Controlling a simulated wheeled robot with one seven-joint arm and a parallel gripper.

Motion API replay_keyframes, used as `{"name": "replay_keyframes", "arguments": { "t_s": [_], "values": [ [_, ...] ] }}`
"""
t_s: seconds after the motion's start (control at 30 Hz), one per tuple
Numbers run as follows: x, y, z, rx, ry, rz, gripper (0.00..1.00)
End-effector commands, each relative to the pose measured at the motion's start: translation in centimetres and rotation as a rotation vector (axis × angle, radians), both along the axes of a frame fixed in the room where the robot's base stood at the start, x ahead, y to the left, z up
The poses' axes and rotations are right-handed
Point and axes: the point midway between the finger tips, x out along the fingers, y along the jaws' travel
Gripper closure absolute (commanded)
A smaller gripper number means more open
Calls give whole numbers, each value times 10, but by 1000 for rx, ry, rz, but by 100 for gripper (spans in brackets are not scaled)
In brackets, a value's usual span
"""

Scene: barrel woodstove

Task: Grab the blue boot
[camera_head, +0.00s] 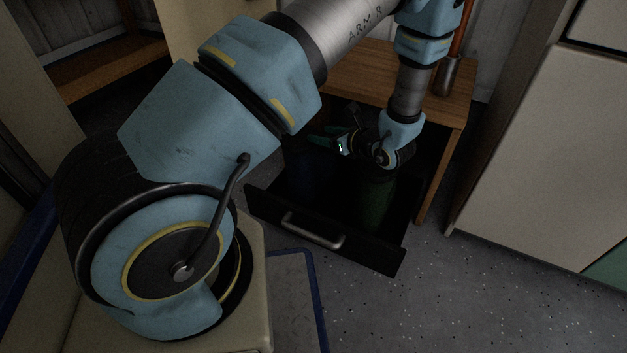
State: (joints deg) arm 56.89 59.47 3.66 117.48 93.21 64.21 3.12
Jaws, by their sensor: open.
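A dark blue shape (303,182), which may be the blue boot, lies in the left part of an open black drawer (325,240). It is very dim, and its outline and pose cannot be made out. My gripper (322,140) is over the rear left part of the drawer, pointing left, with teal fingers. It is open and appears empty. It is near the dark blue shape in the picture, but contact cannot be told. A dark green object (375,203) stands in the drawer to the right, below my wrist.
The drawer is pulled out of a wooden cabinet (452,95), its metal handle (312,232) facing front. A long-handled tool (449,72) stands on the cabinet top. A pale cabinet (550,150) is at the right. Speckled floor (450,290) is clear at front right.

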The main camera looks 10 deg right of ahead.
Motion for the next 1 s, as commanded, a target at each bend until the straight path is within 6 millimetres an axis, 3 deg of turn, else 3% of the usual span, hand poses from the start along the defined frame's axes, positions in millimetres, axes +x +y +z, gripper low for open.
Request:
{"name": "replay_keyframes", "arguments": {
  "t_s": [0.5,0.77,1.0],
  "values": [
    [46,27,-23,-1,1,2,39],
    [48,28,-22,-1,0,0,39],
    [48,28,-22,-1,1,1,65]
  ]
}}
